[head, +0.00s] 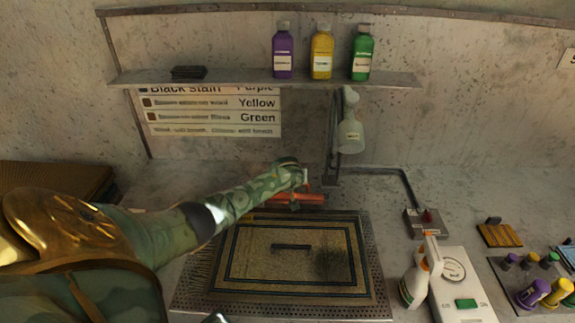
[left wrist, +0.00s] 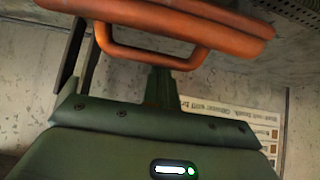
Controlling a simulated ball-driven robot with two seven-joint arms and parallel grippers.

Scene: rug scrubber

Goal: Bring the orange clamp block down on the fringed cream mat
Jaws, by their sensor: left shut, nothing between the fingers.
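The orange clamp block (head: 297,199) is a long bar at the back edge of the fringed cream mat (head: 255,238). In the left wrist view the orange clamp block (left wrist: 210,22) has a looped handle. My left gripper (head: 298,186) reaches over the mat to the clamp and partly covers it. In its wrist view the shut fingers (left wrist: 163,88) are at the handle loop, with nothing between them; I cannot tell whether they touch it. The mat has dark border lines, a dark bar in the middle and a dark stain at right. My right gripper is not in view.
The mat lies on a perforated tray (head: 285,309). A spray bottle (head: 415,282) and a white panel (head: 462,285) stand to its right. Purple, yellow and green bottles stand on the shelf (head: 235,77) above. Another bottle (head: 350,132) hangs below it.

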